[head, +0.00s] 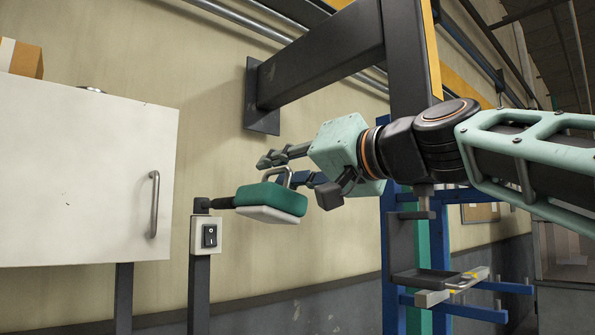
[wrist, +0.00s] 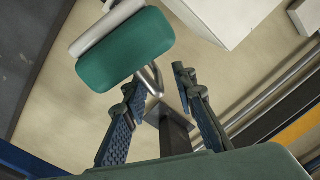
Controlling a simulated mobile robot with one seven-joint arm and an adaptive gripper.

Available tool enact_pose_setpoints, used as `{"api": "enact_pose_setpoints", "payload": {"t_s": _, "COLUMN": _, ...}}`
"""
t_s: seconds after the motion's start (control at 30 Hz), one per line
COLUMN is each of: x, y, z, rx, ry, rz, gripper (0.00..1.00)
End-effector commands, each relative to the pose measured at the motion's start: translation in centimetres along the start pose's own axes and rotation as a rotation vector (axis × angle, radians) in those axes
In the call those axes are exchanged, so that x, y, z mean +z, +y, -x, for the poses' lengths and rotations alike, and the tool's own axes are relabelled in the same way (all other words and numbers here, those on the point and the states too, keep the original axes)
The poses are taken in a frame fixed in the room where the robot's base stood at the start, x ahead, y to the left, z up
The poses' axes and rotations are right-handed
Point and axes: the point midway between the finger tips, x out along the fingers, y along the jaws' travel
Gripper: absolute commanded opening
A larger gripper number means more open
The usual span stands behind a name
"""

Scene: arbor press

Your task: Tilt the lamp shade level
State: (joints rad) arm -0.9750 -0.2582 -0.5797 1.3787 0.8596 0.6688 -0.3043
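The lamp shade (head: 270,198) is a green block with a pale underside, on a dark arm at the top of a short post. Its right end looks a little lower than its left in the head view. It also shows in the wrist view (wrist: 122,52). A thin metal handle (wrist: 152,80) rises from the shade. My gripper (head: 276,170) is open, with its fingers pointing at the handle. In the wrist view my gripper (wrist: 155,79) has the handle between or just beyond its fingertips; I cannot tell whether they touch it.
A light switch box (head: 208,236) sits on the post below the shade. A white cabinet (head: 80,170) with a bar handle stands at left. A dark beam (head: 320,55) comes from the wall above my gripper. A blue-framed press stand (head: 425,270) is at lower right.

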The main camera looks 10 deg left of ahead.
Motion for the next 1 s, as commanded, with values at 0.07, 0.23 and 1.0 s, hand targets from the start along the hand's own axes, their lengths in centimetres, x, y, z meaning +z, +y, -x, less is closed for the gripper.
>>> {"api": "enact_pose_setpoints", "payload": {"t_s": 0.07, "x": -0.1, "y": 0.0, "z": 0.3, "rx": 0.0, "ry": 0.001, "rz": 0.0, "gripper": 0.25}}
{"api": "enact_pose_setpoints", "payload": {"t_s": 0.23, "x": -0.2, "y": 0.0, "z": 2.2, "rx": 0.0, "ry": 0.004, "rz": -0.001, "gripper": 0.25}}
{"api": "enact_pose_setpoints", "payload": {"t_s": 1.0, "x": 0.1, "y": 0.0, "z": 12.0, "rx": 0.0, "ry": -0.001, "rz": 0.0, "gripper": 0.25}}
